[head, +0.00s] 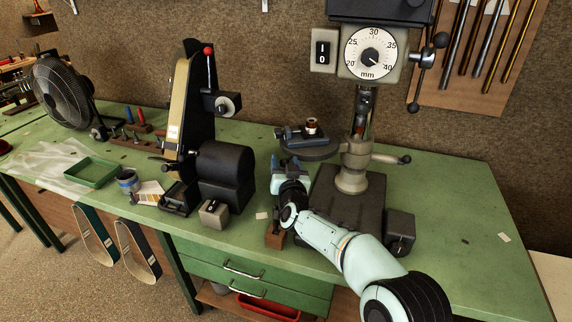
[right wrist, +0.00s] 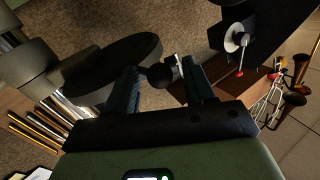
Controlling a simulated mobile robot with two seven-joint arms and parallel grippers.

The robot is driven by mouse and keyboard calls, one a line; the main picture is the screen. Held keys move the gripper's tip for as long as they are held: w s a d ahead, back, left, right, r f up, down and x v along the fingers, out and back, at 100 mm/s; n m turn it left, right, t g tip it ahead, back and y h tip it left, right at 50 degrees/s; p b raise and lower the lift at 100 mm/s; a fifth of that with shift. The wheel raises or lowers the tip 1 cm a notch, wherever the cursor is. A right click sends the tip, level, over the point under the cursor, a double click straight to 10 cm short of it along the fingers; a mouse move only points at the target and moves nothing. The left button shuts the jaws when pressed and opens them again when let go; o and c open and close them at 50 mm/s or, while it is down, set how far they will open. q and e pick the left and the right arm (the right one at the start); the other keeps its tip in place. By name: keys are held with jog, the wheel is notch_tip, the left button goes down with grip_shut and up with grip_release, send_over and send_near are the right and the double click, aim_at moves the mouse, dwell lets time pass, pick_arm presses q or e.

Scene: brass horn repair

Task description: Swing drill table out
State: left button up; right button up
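The drill press stands on the right of the green bench in the head view. Its round dark drill table (head: 309,150) juts to the left of the column, with a small vise (head: 291,136) and a brass-coloured part (head: 311,127) on top. My right gripper (head: 288,165) is just below and left of the table edge, pointing away from me. In the right wrist view my right gripper (right wrist: 161,66) is open. A dark ball knob (right wrist: 160,77) appears between its fingers; contact cannot be told. The drill table (right wrist: 120,62) shows beside it. My left gripper is out of view.
A belt grinder (head: 225,165) stands left of my right gripper. A switch box (head: 400,230) sits at the drill base (head: 345,205), close to my right arm. A green tray (head: 92,172) and fan (head: 62,92) are farther left. The bench's right end (head: 465,205) is mostly clear.

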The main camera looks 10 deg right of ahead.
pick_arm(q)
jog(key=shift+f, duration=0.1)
pick_arm(e)
jog(key=shift+s, duration=0.1)
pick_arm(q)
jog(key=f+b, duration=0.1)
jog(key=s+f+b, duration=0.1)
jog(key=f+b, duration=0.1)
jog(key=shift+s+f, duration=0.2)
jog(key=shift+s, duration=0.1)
pick_arm(e)
jog(key=s, duration=1.3)
jog(key=shift+a, duration=0.35)
jog(key=shift+s, duration=0.1)
